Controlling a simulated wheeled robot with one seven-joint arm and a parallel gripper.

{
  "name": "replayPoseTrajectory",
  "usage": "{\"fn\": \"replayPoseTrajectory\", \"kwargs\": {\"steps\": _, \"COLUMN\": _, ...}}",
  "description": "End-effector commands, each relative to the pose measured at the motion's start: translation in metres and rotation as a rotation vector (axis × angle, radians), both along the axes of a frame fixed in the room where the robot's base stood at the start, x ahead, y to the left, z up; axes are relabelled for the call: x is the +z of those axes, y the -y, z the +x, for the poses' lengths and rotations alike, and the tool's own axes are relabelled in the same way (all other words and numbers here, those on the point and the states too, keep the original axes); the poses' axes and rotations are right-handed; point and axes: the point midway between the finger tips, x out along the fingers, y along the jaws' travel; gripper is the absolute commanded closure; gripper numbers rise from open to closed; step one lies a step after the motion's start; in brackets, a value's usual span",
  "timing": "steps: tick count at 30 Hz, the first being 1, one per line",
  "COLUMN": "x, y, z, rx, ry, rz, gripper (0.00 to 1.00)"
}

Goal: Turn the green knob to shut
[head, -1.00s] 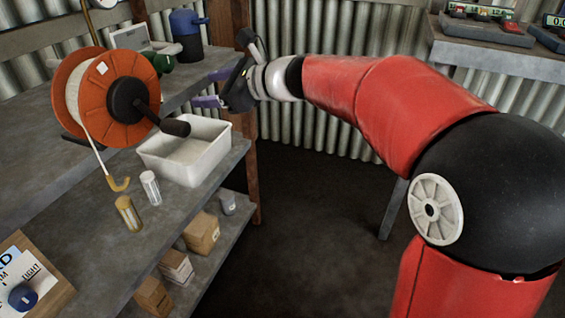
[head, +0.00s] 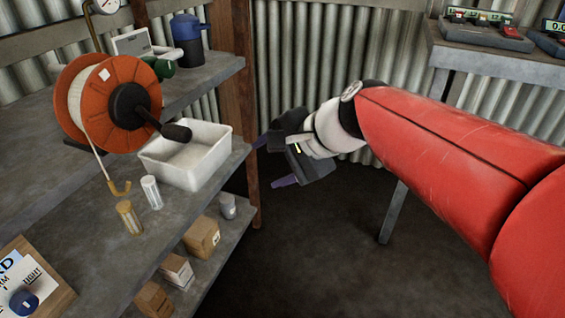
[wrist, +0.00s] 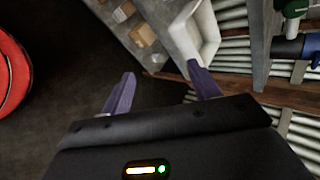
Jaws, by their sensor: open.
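A green knob-like part (head: 163,68) sits at the back of the upper shelf in the head view, partly hidden behind the orange reel. A green part (wrist: 294,8) with a white stem also shows at the top right edge of the wrist view. I cannot tell how far the knob is turned. My gripper (head: 273,162) is open and empty, with purple fingers. It is in the air to the right of the shelf unit, lower than and well apart from the green knob. Both fingers of my gripper (wrist: 160,73) show in the wrist view with nothing between them.
An orange reel (head: 84,115) with a black handle and a white bin (head: 180,174) stand between my gripper and the left side. A blue container (head: 187,40) is near the knob. A wooden post (head: 237,75) stands at the shelf end. The floor is clear.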

Motion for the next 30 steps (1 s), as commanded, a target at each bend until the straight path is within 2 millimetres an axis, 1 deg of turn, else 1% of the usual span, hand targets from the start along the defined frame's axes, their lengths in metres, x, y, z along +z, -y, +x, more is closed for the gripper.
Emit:
{"fn": "replayPoseTrajectory", "kwargs": {"steps": 3, "x": -0.005, "y": 0.009, "z": -0.009, "rx": 0.024, "ry": 0.028, "rz": -0.055, "gripper": 0.39}}
{"fn": "replayPoseTrajectory", "kwargs": {"steps": 6, "x": -0.007, "y": 0.014, "z": -0.013, "rx": 0.039, "ry": 0.041, "rz": -0.085, "gripper": 0.39}}
{"fn": "replayPoseTrajectory", "kwargs": {"steps": 17, "x": -0.009, "y": 0.016, "z": -0.015, "rx": 0.047, "ry": 0.048, "rz": -0.101, "gripper": 0.39}}
{"fn": "replayPoseTrajectory", "kwargs": {"steps": 20, "x": -0.013, "y": 0.023, "z": -0.022, "rx": 0.064, "ry": 0.066, "rz": -0.139, "gripper": 0.39}}
{"fn": "replayPoseTrajectory", "kwargs": {"steps": 23, "x": -0.026, "y": 0.047, "z": -0.045, "rx": 0.135, "ry": 0.129, "rz": -0.286, "gripper": 0.39}}
{"fn": "replayPoseTrajectory", "kwargs": {"steps": 27, "x": -0.056, "y": 0.099, "z": -0.09, "rx": 0.303, "ry": 0.227, "rz": -0.6, "gripper": 0.39}}
{"fn": "replayPoseTrajectory", "kwargs": {"steps": 30, "x": -0.074, "y": 0.13, "z": -0.116, "rx": 0.419, "ry": 0.264, "rz": -0.793, "gripper": 0.39}}
